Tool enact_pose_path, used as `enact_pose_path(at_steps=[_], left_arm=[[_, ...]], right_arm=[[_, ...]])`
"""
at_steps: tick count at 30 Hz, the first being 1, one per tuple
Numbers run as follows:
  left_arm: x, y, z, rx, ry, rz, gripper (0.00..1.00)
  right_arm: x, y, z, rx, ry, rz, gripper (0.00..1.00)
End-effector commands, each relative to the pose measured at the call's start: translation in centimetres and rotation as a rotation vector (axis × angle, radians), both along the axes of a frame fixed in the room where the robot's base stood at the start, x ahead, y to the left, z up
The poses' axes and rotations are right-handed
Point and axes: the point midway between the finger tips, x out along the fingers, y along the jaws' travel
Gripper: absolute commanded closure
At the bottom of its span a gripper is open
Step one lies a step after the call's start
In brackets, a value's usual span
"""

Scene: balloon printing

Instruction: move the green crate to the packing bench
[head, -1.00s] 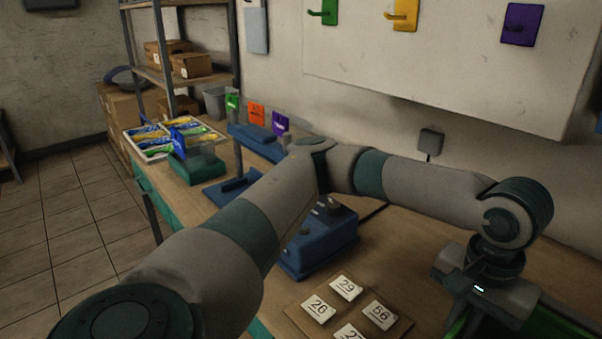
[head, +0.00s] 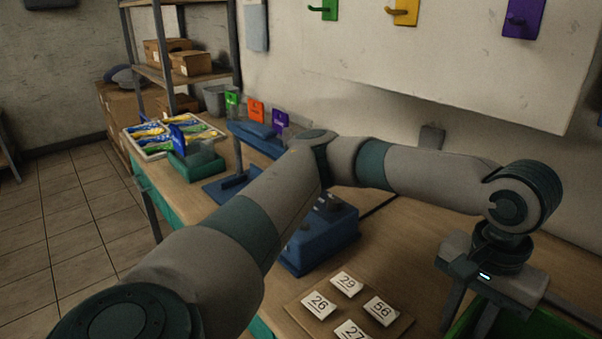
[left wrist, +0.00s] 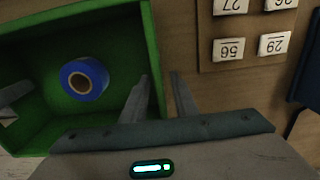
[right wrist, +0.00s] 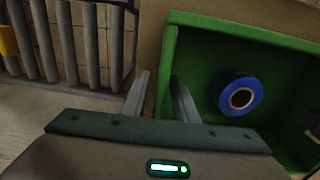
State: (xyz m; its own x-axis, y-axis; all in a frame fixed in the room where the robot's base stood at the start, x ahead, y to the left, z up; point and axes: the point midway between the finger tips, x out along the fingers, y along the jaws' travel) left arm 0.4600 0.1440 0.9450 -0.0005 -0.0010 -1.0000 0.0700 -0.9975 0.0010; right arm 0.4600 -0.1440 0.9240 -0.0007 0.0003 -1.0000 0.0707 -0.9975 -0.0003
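The green crate (left wrist: 152,35) lies beside the number cards, with a blue tape roll (left wrist: 85,78) inside. It shows in the right wrist view (right wrist: 169,65), and partly at the lower right of the head view (head: 540,328). My left gripper (head: 467,318) is open above one end wall; in the left wrist view its fingers (left wrist: 159,80) lie on either side of that wall's rim, apart from each other. My right gripper (right wrist: 159,80) is open at the opposite wall, also with a finger on each side. I cannot tell which surface is the packing bench.
A board with number cards (head: 347,308) lies left of the crate. A blue device (head: 320,238) and a tray of colourful packets (head: 155,150) stand farther along the wooden bench (head: 400,235). Grey bars (right wrist: 85,45) stand beyond the right gripper.

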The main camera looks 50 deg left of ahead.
Motion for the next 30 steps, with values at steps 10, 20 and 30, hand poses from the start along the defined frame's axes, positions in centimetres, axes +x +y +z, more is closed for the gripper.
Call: enact_pose_path(at_steps=[10, 20, 30], left_arm=[[0.1, -0.1, 6.1, -0.002, -0.004, 0.0, 0.74], [0.0, -0.1, 9.5, -0.002, -0.002, -0.001, 0.74], [0.0, -0.1, 9.7, -0.002, 0.0, -0.001, 0.74]], right_arm=[[0.0, 0.0, 0.0, -0.001, 0.0, -0.001, 0.74], [0.0, 0.0, 0.0, -0.001, 0.0, -0.001, 0.74], [0.0, 0.0, 0.0, -0.001, 0.0, -0.001, 0.74]])
